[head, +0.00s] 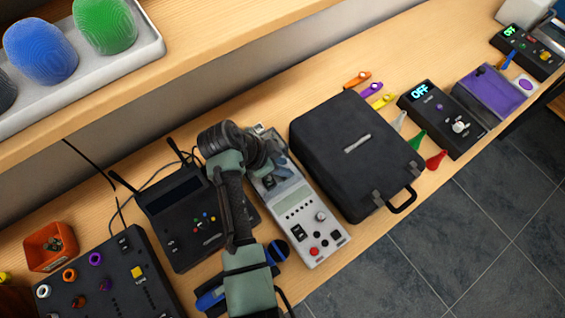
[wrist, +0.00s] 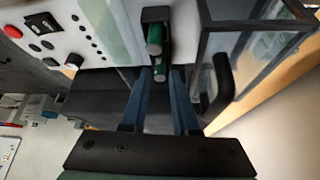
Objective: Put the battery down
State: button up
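The battery (wrist: 160,71) is a small green cylinder in the wrist view, between the two blue fingertips of my gripper (wrist: 160,75). The fingers appear closed against its sides. A second green cylinder end (wrist: 155,40) shows just beyond, in or against a black bracket; I cannot tell whether it is part of the same thing. That instrument's light panel with knobs (wrist: 72,60) shows at upper left in the wrist view.
A black case (head: 345,135) lies right of the grey instrument, and a black device with antennas (head: 185,215) stands left. A clear-walled box with a dark handle (wrist: 245,55) is close on the right in the wrist view. The front table edge is near.

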jog(key=shift+a+r, duration=0.1)
jog(key=shift+r, duration=0.3)
jog(key=b+v, duration=0.1)
jog(key=v, duration=1)
jog(key=shift+r, duration=0.3)
jog(key=shift+s+a+f, duration=0.1)
jog(key=shift+s, duration=0.1)
